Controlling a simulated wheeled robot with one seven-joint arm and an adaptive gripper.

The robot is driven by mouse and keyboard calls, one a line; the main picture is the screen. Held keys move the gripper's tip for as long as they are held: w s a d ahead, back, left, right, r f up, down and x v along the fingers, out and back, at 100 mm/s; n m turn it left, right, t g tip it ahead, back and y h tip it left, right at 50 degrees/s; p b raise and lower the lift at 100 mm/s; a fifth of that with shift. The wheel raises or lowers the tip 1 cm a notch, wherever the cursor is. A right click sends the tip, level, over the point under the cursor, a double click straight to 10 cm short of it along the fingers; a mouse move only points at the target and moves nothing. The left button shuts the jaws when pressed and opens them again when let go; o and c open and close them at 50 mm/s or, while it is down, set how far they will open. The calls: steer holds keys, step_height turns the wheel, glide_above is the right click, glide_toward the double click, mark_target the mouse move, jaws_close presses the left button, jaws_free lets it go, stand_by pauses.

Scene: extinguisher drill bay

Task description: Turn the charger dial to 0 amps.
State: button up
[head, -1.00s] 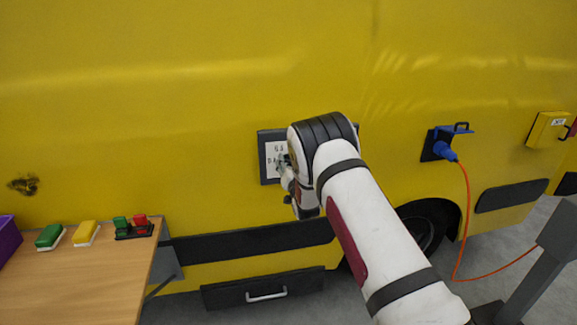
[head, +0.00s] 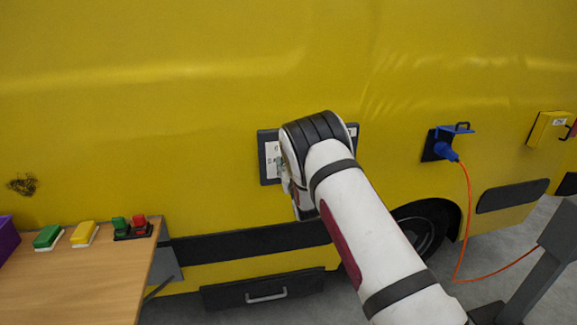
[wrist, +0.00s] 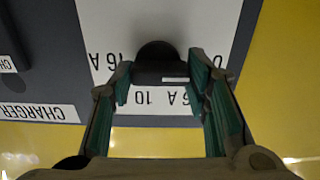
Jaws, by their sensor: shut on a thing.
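The charger dial (wrist: 157,60) is a black knob on a white plate (wrist: 110,22) in the wrist view. Upside-down markings reading 16 A, 10 A and 6 A surround it, with a partly hidden 0 at the right. A short white mark shows on the knob's lower right edge; I cannot tell surely which number it indicates. My gripper (wrist: 160,80) has its green-padded fingers on either side of the knob, shut on it. In the head view my gripper (head: 287,174) is at the panel (head: 268,140), where my arm hides the dial.
The panel is on a yellow van side (head: 200,70). A blue plug (head: 445,151) with an orange cable is at the right. A wooden table (head: 70,285) with green, yellow and red-green button boxes stands at lower left. A drawer (head: 265,292) is below the panel.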

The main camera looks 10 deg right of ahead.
steer(key=o, duration=1.2)
steer(key=shift+c, duration=0.2)
steer(key=shift+s, duration=0.1)
steer(key=s, duration=1.1)
steer(key=shift+s, duration=0.4)
steer(key=shift+r, duration=0.1)
